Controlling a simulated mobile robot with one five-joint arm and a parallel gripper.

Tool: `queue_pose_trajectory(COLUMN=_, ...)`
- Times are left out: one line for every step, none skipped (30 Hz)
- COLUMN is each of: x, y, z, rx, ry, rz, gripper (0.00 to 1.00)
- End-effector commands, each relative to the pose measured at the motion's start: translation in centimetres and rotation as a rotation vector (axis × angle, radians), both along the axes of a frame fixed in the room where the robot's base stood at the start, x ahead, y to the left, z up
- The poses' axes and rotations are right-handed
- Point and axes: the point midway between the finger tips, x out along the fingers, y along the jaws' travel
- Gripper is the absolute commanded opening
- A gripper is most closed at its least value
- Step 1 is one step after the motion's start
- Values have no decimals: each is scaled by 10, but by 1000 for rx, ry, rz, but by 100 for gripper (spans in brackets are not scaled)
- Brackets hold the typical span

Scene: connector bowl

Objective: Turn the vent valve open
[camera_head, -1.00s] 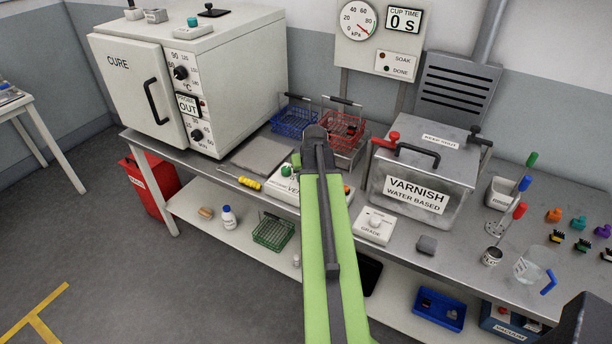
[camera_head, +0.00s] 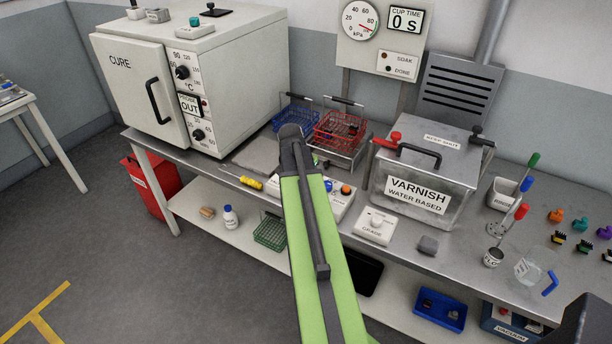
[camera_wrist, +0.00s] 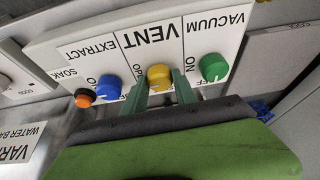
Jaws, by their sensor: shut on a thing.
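The vent valve is a yellow knob (camera_wrist: 159,77) under the word VENT on a white control panel (camera_wrist: 75,40) in the wrist view. My gripper (camera_wrist: 160,92) has its two green fingers on either side of this knob and is shut on it. Part of an OPEN label shows beside the knob. Which way the knob points is too small to tell. In the head view the panel (camera_head: 338,206) is partly covered by my arm, and the yellow knob and my fingertips are hidden.
A green VACUUM knob (camera_wrist: 214,67) and a blue EXTRACT knob (camera_wrist: 108,88) flank the yellow knob closely. An orange SOAK button (camera_wrist: 84,97) is farther left. The varnish tank (camera_head: 418,190) stands right of the panel; red (camera_head: 340,130) and blue baskets (camera_head: 294,122) stand behind it.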

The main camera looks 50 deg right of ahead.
Motion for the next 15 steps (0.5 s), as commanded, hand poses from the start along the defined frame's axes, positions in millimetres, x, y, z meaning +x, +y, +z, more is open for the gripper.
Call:
queue_pose_trajectory(x=0, y=1, z=0, rx=3, ry=2, rz=-11, gripper=0)
queue_pose_trajectory(x=0, y=1, z=0, rx=3, ry=2, rz=-19, gripper=0)
queue_pose_trajectory(x=0, y=1, z=0, rx=3, ry=2, rz=-26, gripper=0)
queue_pose_trajectory(x=0, y=1, z=0, rx=3, ry=1, rz=-31, gripper=0)
queue_pose_trajectory(x=0, y=1, z=0, rx=3, ry=1, rz=-35, gripper=0)
queue_pose_trajectory(x=0, y=1, z=0, rx=3, ry=1, rz=-39, gripper=0)
queue_pose_trajectory(x=1, y=1, z=0, rx=3, ry=1, rz=-42, gripper=0)
queue_pose_trajectory(x=0, y=1, z=0, rx=3, ry=1, rz=-44, gripper=0)
queue_pose_trajectory(x=0, y=1, z=0, rx=3, ry=0, rz=-46, gripper=0)
queue_pose_trajectory(x=0, y=1, z=0, rx=3, ry=1, rz=-48, gripper=0)
queue_pose_trajectory(x=0, y=1, z=0, rx=3, ry=0, rz=-48, gripper=0)
queue_pose_trajectory(x=0, y=1, z=0, rx=3, ry=0, rz=-48, gripper=0)
queue_pose_trajectory(x=0, y=1, z=0, rx=3, ry=0, rz=-48, gripper=0)
queue_pose_trajectory(x=0, y=1, z=0, rx=3, ry=0, rz=-48, gripper=0)
queue_pose_trajectory(x=0, y=1, z=0, rx=3, ry=-1, rz=-48, gripper=0)
